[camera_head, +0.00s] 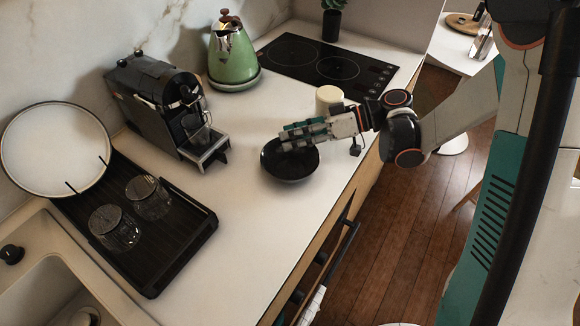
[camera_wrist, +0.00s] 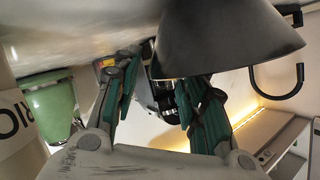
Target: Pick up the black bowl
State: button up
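The black bowl (camera_head: 290,172) stands upright on the pale counter, right of the coffee machine. My gripper (camera_head: 284,139) reaches in from the right, over the far part of the bowl, with its fingers roughly level. In the wrist view the bowl (camera_wrist: 228,42) fills the top right, upside down in the picture. The two teal-edged fingers of my gripper (camera_wrist: 160,88) are apart, with nothing seen held between them. The right finger is just beneath the rim in that picture; whether it touches the bowl I cannot tell.
A cream cup (camera_head: 329,97) stands behind my gripper. The coffee machine (camera_head: 150,98), green kettle (camera_head: 232,62) and cooktop (camera_head: 318,60) are farther back. A black tray (camera_head: 180,246) with two glasses lies at left. The counter in front of the bowl is clear.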

jog(key=shift+x, duration=1.1)
grip_shut()
jog(key=shift+r, duration=0.1)
